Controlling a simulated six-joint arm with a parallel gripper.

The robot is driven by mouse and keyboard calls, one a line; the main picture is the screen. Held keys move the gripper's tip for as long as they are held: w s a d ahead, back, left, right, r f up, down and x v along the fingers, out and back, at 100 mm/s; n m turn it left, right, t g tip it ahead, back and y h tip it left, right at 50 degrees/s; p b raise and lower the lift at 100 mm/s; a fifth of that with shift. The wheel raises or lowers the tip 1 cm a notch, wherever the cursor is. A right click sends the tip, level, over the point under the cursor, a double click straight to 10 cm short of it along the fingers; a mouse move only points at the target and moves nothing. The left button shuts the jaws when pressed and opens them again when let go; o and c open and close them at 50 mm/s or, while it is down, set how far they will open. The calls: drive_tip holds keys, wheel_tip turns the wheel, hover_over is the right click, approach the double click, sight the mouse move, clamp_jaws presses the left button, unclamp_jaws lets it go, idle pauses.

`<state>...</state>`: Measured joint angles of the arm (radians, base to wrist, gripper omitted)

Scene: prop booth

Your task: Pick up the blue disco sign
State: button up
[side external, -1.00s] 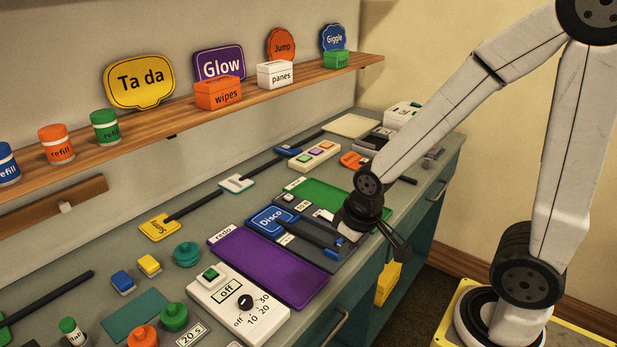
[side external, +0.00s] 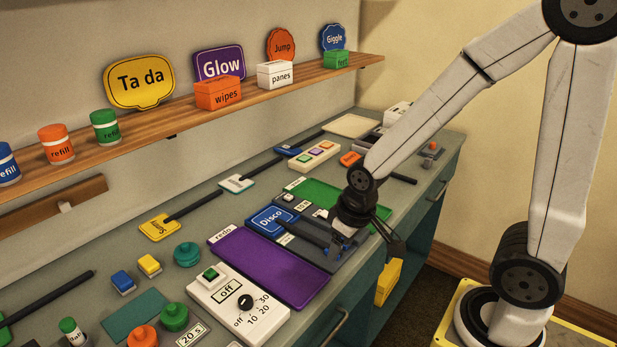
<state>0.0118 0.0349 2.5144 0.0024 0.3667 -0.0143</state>
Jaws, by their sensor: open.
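The blue Disco sign (side external: 271,219) lies flat on a dark grey mat (side external: 318,256) on the counter, its lettered face up. Its dark handle (side external: 312,235) runs from the sign toward the lower right. My gripper (side external: 341,243) is open at the far end of the handle, pointing down. I cannot tell whether its fingers are around the handle or just above it, since the gripper covers that end.
A purple mat (side external: 270,268) lies to the left and a green mat (side external: 325,197) behind. A white control box (side external: 238,305) with a knob stands at the front. A wooden shelf (side external: 300,84) with signs and boxes runs above the counter.

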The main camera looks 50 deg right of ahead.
drive_tip(key=w+d, duration=0.4)
drive_tip(key=w, duration=0.6)
drive_tip(key=g, duration=0.1)
approach(298, 230)
drive_tip(key=shift+s+a+f, duration=0.15)
drive_tip(key=shift+a+f, duration=0.1)
drive_tip(key=shift+f, duration=0.05)
drive_tip(key=shift+w+d+f, duration=0.2)
drive_tip(key=shift+w+d, duration=0.15)
drive_tip(key=shift+w, duration=0.1)
drive_tip(key=shift+w+f, duration=0.15)
drive_tip(key=shift+f, duration=1.15)
drive_tip(key=shift+f, duration=0.1)
drive_tip(key=shift+w+f, duration=0.2)
drive_tip(key=shift+f, duration=2.3)
clamp_jaws()
